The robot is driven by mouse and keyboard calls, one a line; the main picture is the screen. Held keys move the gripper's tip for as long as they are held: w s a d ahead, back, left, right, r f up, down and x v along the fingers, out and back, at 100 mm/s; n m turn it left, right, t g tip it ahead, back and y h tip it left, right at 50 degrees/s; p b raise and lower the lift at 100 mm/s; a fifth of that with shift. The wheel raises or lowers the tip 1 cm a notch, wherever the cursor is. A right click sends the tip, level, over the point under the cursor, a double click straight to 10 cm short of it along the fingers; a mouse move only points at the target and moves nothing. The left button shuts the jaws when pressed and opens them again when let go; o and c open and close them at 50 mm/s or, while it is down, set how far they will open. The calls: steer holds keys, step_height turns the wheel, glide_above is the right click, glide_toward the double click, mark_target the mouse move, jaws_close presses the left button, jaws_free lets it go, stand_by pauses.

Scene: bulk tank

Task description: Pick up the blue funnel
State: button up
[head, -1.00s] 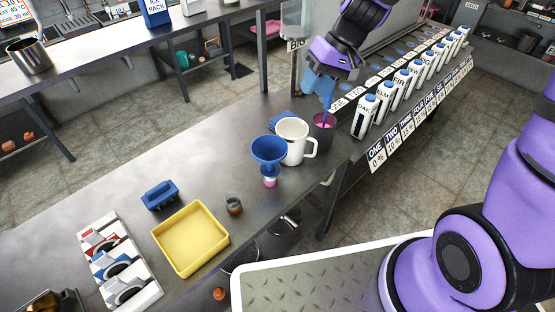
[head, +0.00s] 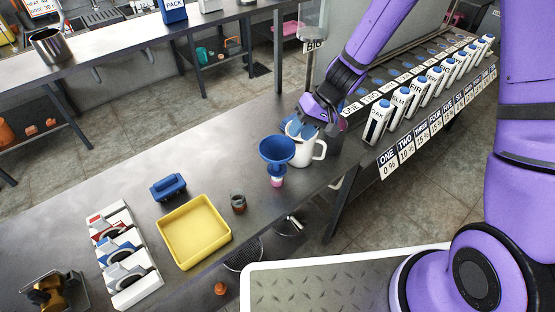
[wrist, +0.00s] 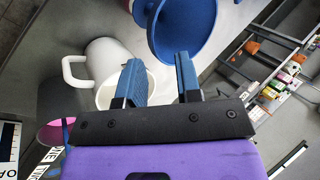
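The blue funnel (head: 277,150) stands upright on the metal bench, its spout over a small pink-and-white bottle (head: 277,181). In the wrist view the funnel (wrist: 183,28) is at the top, beyond my fingertips and a little to their right. My gripper (head: 319,124) is above the white mug, just right of and behind the funnel. In the wrist view my gripper (wrist: 162,75) has its two blue fingers apart with nothing between them. The fingers do not touch the funnel.
The white mug (head: 304,153) stands close beside the funnel, under my gripper. A dark cup (wrist: 58,132) with a pink inside is near the mug. A yellow tray (head: 196,232), a small jar (head: 238,204) and a blue block (head: 168,187) lie to the left.

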mark_target(291, 144)
steer(key=shift+x, duration=2.65)
steer(key=shift+d, duration=0.1)
jaws_close()
